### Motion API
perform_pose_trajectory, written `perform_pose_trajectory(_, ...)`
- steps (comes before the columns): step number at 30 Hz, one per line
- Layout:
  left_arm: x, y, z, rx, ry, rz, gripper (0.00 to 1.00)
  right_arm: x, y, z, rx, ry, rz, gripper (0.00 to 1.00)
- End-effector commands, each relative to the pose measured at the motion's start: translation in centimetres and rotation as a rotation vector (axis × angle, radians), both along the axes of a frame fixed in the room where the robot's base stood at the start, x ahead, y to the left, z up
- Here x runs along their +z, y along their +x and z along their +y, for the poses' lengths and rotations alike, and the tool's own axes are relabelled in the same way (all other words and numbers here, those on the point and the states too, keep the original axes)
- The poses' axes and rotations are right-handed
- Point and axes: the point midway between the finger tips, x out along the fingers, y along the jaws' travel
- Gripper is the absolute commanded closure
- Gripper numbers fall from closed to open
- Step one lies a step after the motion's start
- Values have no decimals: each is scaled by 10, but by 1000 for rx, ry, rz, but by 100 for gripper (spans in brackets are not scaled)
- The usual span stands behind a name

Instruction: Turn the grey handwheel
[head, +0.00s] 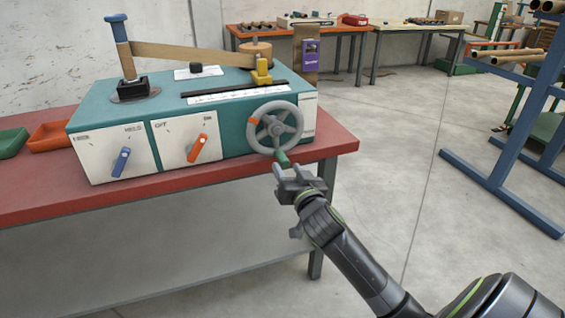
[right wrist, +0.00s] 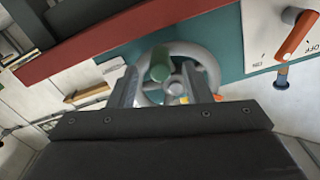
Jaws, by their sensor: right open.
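The grey handwheel (head: 276,128) is on the front of the teal machine (head: 230,139), at its right end. It has spokes, an orange mark on its rim and a green handle (head: 282,157) at its bottom. My right gripper (head: 289,170) is open just below and in front of the handle. In the right wrist view the handwheel (right wrist: 205,62) lies beyond the open fingers, and the green handle (right wrist: 161,64) shows between them. I cannot tell whether the fingers touch the handle. My left gripper is not in view.
The machine stands on a red table (head: 340,140). An orange knob (head: 198,148) and a blue knob (head: 121,161) are left of the wheel. An orange tray (head: 50,136) and a green tray (head: 12,142) lie at far left. A blue rack (head: 500,160) stands at right, with clear floor between.

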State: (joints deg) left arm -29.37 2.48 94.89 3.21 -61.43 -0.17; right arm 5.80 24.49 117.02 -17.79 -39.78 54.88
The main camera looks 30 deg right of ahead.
Motion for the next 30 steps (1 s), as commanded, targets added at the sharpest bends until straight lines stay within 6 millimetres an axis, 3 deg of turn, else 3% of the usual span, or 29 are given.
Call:
perform_pose_trajectory(3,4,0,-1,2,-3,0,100,0,21,-5,0,0,-1,56)
perform_pose_trajectory(9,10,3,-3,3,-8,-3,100,0,41,-10,0,-1,0,56)
perform_pose_trajectory(21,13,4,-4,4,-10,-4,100,0,46,-11,1,-1,0,57)
perform_pose_trajectory(30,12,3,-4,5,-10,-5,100,0,46,-11,1,-1,0,96)
